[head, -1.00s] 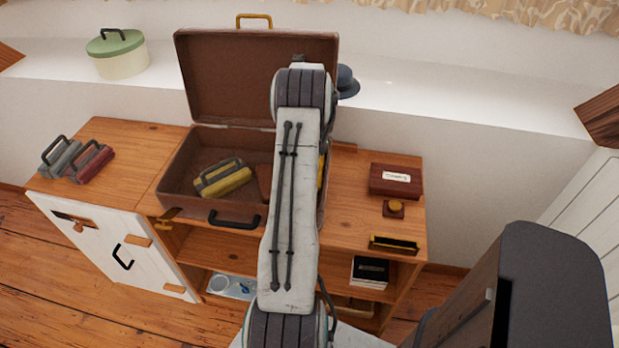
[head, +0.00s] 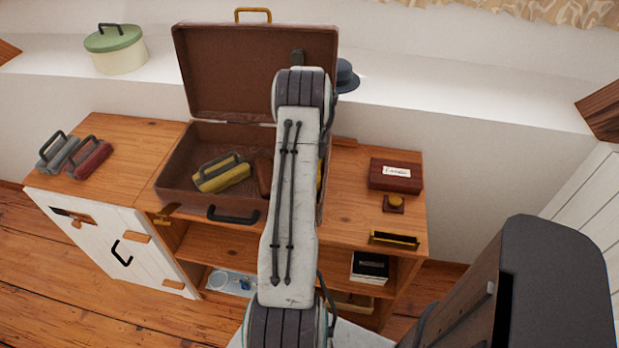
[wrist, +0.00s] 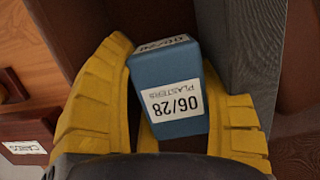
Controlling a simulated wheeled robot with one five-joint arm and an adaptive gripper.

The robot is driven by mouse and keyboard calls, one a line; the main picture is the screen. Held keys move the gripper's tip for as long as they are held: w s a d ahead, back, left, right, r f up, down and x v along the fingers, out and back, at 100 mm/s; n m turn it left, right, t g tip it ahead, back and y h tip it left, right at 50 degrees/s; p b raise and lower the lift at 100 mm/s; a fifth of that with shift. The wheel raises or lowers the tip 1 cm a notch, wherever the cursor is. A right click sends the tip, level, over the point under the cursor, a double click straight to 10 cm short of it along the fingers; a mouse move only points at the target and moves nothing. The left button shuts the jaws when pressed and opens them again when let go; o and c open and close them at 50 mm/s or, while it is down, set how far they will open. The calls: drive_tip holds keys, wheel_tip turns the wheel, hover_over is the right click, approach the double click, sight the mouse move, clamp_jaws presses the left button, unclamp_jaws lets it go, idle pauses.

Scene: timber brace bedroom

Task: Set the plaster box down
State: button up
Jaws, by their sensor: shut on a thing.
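The plaster box (wrist: 170,95) is a blue box with white labels reading "06/28 PLASTERS". In the wrist view it sits between the two yellow fingers of my gripper (wrist: 165,110), which is shut on it. In the head view my arm hides the box and most of my gripper; only a sliver of yellow finger (head: 320,174) shows at the right side of the open brown suitcase (head: 182,180). Whether the box touches anything beneath it cannot be told.
The suitcase holds a yellow handled object (head: 222,176) and a brown item (head: 264,174). Grey and red handled objects (head: 90,158) lie left.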

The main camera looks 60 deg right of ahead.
drive_tip(key=o, duration=0.9)
drive_tip(key=shift+o, duration=0.2)
drive_tip(key=shift+r+p, duration=0.35)
drive_tip(key=shift+r, duration=0.05)
drive_tip(key=r, duration=0.3)
drive_tip(key=d+r+b, duration=0.1)
drive_tip(key=r, duration=0.3)
drive_tip(key=d+r+b, duration=0.1)
drive_tip(key=r, duration=0.3)
drive_tip(key=shift+w+r, duration=0.25)
drive_tip(key=shift+w, duration=0.05)
drive_tip(key=shift+r, duration=0.4)
